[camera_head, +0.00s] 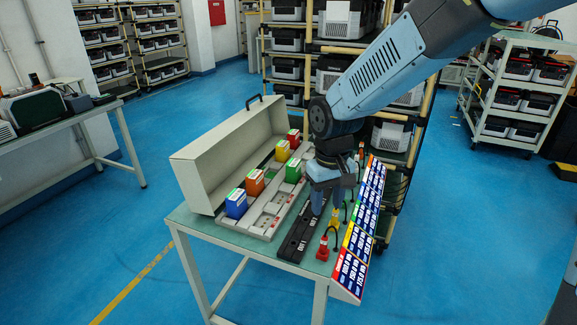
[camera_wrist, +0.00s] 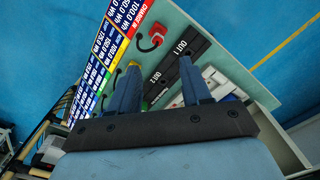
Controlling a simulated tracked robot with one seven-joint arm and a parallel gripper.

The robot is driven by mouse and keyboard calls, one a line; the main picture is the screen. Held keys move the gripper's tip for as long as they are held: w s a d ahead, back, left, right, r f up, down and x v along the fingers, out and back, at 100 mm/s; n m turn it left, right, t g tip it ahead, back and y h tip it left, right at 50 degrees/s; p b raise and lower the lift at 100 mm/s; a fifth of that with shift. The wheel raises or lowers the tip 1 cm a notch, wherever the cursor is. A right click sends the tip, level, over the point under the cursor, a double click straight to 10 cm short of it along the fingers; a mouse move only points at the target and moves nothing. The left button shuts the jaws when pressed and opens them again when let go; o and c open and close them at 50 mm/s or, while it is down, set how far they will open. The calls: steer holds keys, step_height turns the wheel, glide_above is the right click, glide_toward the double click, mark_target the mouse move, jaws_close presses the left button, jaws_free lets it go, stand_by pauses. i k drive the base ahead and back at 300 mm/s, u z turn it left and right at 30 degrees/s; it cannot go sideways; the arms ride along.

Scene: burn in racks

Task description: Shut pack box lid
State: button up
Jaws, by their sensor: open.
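The pack box lid (camera_head: 222,150) is a beige, hollow cover with a dark handle (camera_head: 254,99) on top. It stands raised along the left side of the grey pack box tray (camera_head: 262,226), its inside facing right. Several coloured packs sit in the tray, among them a blue pack (camera_head: 236,205) and an orange pack (camera_head: 255,183). My gripper (camera_head: 327,203) is to the right of the tray, above the black strip (camera_head: 298,235) marked OUT, away from the lid. In the wrist view, my gripper (camera_wrist: 158,70) has its fingers apart with nothing held.
A red plug (camera_head: 323,249) and a yellow plug (camera_head: 334,219) stand on the table (camera_head: 204,223) right of the strip. A sloped label board (camera_head: 358,235) lines the table's right edge. Racks (camera_head: 291,68) stand behind. Blue floor is open at left.

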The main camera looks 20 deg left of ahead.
mark_target(207, 169)
steer(key=z, duration=1.65)
steer(key=i, duration=0.15)
steer(key=u, duration=3)
